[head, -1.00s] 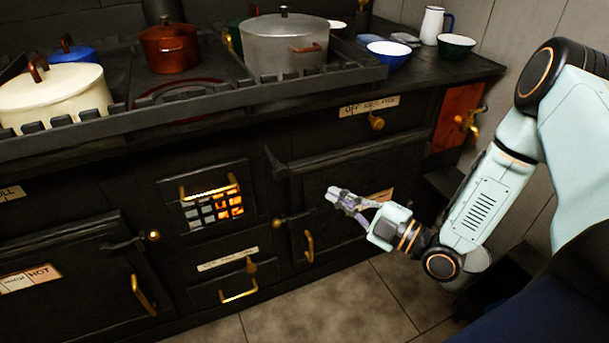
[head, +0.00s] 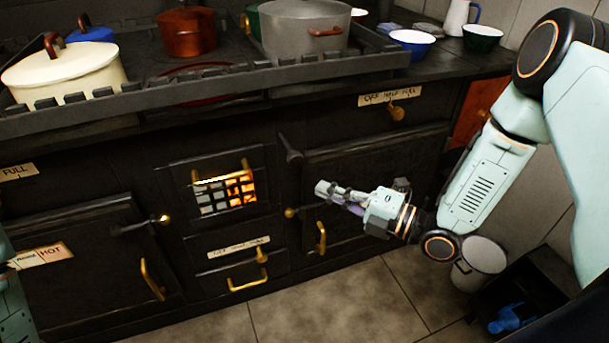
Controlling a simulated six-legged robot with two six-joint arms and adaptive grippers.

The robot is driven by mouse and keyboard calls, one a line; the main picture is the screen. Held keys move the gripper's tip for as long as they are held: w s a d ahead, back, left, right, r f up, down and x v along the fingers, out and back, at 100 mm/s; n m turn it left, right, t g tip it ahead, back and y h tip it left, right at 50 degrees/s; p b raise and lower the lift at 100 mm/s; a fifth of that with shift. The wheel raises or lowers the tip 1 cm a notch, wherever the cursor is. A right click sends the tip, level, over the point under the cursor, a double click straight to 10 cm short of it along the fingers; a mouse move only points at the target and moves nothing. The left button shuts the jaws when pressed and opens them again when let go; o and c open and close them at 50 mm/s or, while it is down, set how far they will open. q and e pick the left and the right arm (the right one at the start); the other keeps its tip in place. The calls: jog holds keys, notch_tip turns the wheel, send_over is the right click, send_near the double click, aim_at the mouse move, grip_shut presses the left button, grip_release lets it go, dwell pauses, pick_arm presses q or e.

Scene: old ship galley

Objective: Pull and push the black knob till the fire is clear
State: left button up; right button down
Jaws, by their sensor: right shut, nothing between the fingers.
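A black knob (head: 291,153) on a short dark rod sticks out of the stove front, between the fire grate and the right oven door. The grate (head: 228,192) shows orange glow in its right and upper parts and grey, dull patches at lower left. My right gripper (head: 322,189) is shut and empty. Its fingertips point left, in front of the right oven door (head: 375,165), below and right of the knob and apart from it in the picture. Part of my left arm shows at the left edge; its gripper is out of view.
Pots, including a cream pot (head: 65,78) and a grey pot (head: 305,30), stand on the railed stove top. Brass handles, such as the drawer handle (head: 248,283), project from the front. A white bucket (head: 480,262) stands at right.

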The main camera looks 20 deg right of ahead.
aim_at(293, 155)
pick_arm(q)
jog(key=shift+f+b, duration=1.55)
jog(key=shift+f, duration=0.2)
pick_arm(e)
jog(key=w+a, duration=0.2)
jog(key=w, duration=0.5)
jog(key=shift+w+a, duration=0.35)
jog(key=shift+a, duration=0.05)
